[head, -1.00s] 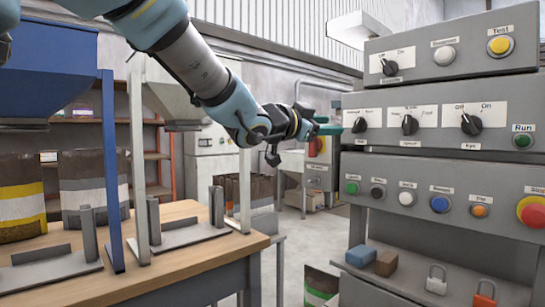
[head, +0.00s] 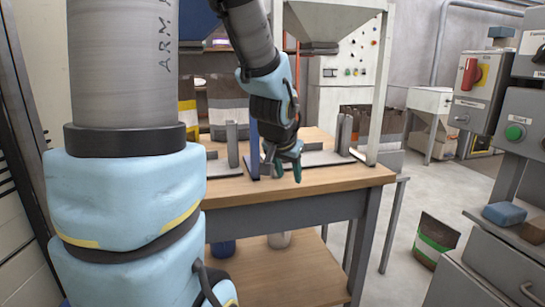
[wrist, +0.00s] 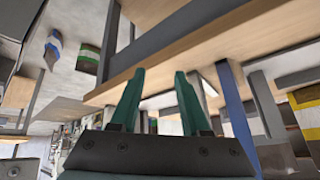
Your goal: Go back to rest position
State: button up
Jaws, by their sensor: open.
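My gripper (head: 284,164) hangs in front of the wooden-topped table (head: 330,184) in the head view, its fingers pointing down near the table's front edge. In the wrist view my gripper (wrist: 155,95) shows two green fingers spread apart with nothing between them. My arm is bent, with its large links filling the left of the head view.
A hopper (head: 325,22) on a frame stands over the table, with bags (head: 228,100) behind. A control panel (head: 520,125) is at the right, with a blue block (head: 504,214) on its ledge. A bag (head: 435,240) stands on the floor. Open floor lies between table and panel.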

jog(key=s+a+f+n+g+y, duration=0.2)
jog(key=s+a+f+n+g, duration=0.25)
jog(key=s+a+f, duration=0.45)
notch_tip(320, 180, up, 16)
jog(key=s+a+p, duration=0.1)
jog(key=s+p, duration=0.1)
jog(key=p, duration=1.2)
jog(key=shift+s+a+r+p, duration=0.15)
jog(key=shift+a+p, duration=0.15)
jog(key=shift+g, duration=0.25)
